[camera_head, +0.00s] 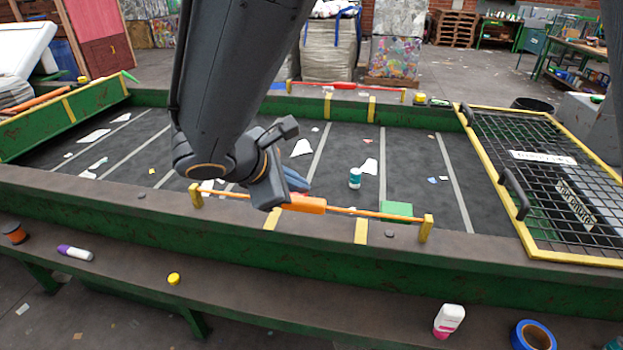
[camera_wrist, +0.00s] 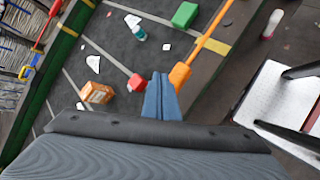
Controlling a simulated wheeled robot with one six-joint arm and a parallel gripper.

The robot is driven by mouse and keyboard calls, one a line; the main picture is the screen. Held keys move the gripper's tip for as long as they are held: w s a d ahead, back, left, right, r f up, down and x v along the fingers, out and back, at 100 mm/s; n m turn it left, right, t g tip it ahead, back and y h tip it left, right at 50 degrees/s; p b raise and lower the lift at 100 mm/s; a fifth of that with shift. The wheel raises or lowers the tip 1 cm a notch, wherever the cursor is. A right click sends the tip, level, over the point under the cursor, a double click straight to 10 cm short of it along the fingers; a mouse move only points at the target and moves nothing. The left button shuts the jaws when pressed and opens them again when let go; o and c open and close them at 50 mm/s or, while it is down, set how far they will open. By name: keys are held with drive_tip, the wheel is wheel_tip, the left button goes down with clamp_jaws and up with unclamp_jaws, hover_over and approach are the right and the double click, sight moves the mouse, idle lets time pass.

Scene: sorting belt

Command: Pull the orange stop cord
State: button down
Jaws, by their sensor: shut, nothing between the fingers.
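The orange stop cord (camera_head: 366,212) runs between two yellow posts along the near rail of the belt, with a thicker orange handle (camera_head: 305,204) on it. In the wrist view the cord (camera_wrist: 206,35) runs up and right from the handle (camera_wrist: 179,75). My gripper (camera_head: 294,180) is at the near rail, just behind the handle in the head view. Its blue fingers (camera_wrist: 161,82) are shut with nothing between them and lie right beside the handle. I cannot tell whether they touch it. Part of the cord is hidden behind my wrist.
A red cord (camera_head: 345,86) runs along the far rail. The belt holds a teal bottle (camera_head: 355,178), a green block (camera_head: 397,209), a red block (camera_wrist: 136,83), an orange box (camera_wrist: 97,92) and scraps. A yellow-framed mesh guard (camera_head: 545,160) covers the right end. Small items lie on the near ledge.

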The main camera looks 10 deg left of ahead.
sight(299, 203)
wheel_tip(299, 203, up, 5)
drive_tip(key=p, duration=0.4)
drive_tip(key=shift+r, duration=0.1)
idle(0.7)
drive_tip(key=s+d+f+m+g+y+b, duration=0.1)
drive_tip(key=s+d+f+m+g, duration=0.1)
drive_tip(key=d+f+m, duration=0.2)
drive_tip(key=s+d+f+m+g+y+b, duration=0.1)
drive_tip(key=s+d+f+m+g+y, duration=0.1)
drive_tip(key=d+m, duration=0.8)
drive_tip(key=s+d+f+m+g+y+b, duration=0.1)
drive_tip(key=s+d+f+m, duration=0.3)
drive_tip(key=d, duration=1.1)
wheel_tip(299, 203, down, 2)
drive_tip(key=m+g, duration=0.1)
drive_tip(key=m, duration=0.2)
drive_tip(key=shift+g+b, duration=0.3)
drive_tip(key=shift+b, duration=0.05)
drive_tip(key=shift+a, duration=0.15)
